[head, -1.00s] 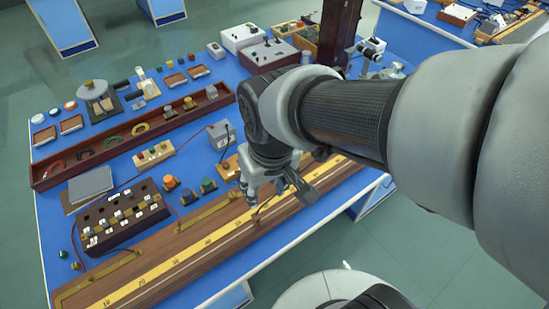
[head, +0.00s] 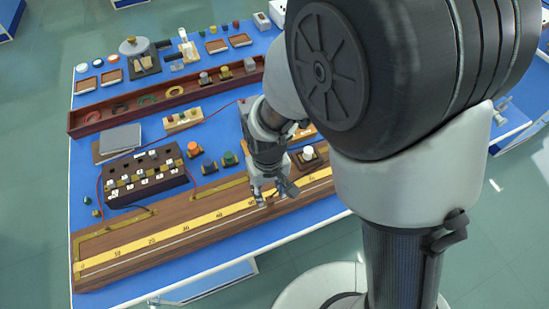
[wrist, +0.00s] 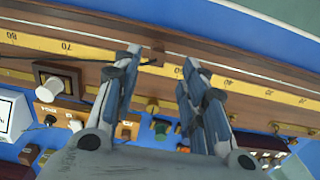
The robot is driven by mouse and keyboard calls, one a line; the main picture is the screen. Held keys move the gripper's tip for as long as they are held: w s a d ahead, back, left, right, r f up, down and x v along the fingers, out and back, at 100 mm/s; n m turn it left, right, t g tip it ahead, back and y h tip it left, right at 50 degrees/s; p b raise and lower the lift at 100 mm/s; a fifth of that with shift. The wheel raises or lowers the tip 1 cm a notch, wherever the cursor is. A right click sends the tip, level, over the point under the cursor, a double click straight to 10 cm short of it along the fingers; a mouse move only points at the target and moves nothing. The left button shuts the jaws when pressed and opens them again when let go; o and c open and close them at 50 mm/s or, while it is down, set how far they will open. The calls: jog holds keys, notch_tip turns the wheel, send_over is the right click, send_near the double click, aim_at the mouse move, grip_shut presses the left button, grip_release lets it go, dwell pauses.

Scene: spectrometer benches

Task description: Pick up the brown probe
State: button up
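My gripper (wrist: 162,56) is open and points down over the long wooden board with its yellow number scale. In the wrist view a small dark brown piece (wrist: 157,56), which looks like the brown probe, shows between the two fingertips at the edge of the scale. A gap shows between it and the right finger; I cannot tell if the left one touches it. In the head view my gripper (head: 275,194) is above the right part of the board (head: 180,243). The probe is too small there to make out clearly.
A dark plug box (head: 145,178) and several coloured-top terminals stand behind the board. A knob block (head: 308,158) is close to my gripper, and a black wire (wrist: 25,73) runs beside it. A long open wooden tray (head: 160,108) lies further back.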

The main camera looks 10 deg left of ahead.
aim_at(270, 199)
jog(key=f+b, duration=0.1)
jog(key=f, duration=0.1)
jog(key=f+b, duration=0.1)
jog(key=f, duration=0.2)
jog(key=f+b, duration=0.1)
jog(key=f, duration=0.2)
jog(key=shift+w, duration=0.3)
jog(key=shift+c, duration=0.5)
grip_shut()
